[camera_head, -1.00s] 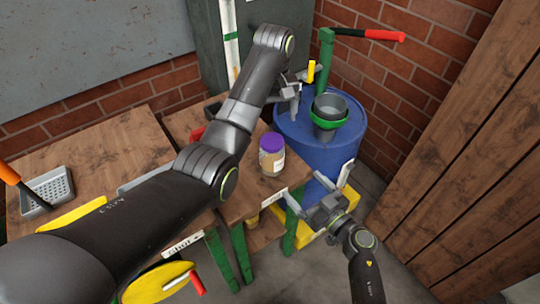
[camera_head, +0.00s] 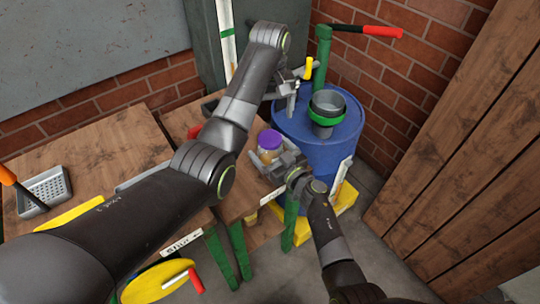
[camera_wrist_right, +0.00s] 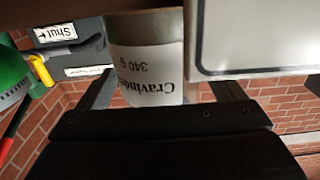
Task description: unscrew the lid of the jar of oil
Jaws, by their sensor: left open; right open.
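A jar with a purple lid (camera_head: 270,139) stands upright on the right-hand wooden table. Its label reads "Cravind…" and "340 g" in the right wrist view (camera_wrist_right: 148,90); the words are upside down and I cannot read any contents. My right gripper (camera_head: 272,162) is open, with its fingers reaching to the jar's body below the lid. In the right wrist view the jar lies between the two fingers, and I cannot tell whether they touch it. My left gripper (camera_head: 297,90) is open and empty, behind and above the jar, near the blue barrel.
The blue barrel (camera_head: 345,150) carries a grey cup with a green band (camera_head: 327,112). A green post has a red-handled lever (camera_head: 383,31). A grey grater-like tray (camera_head: 45,190) lies on the left table. A wooden wall (camera_head: 470,170) bounds the right.

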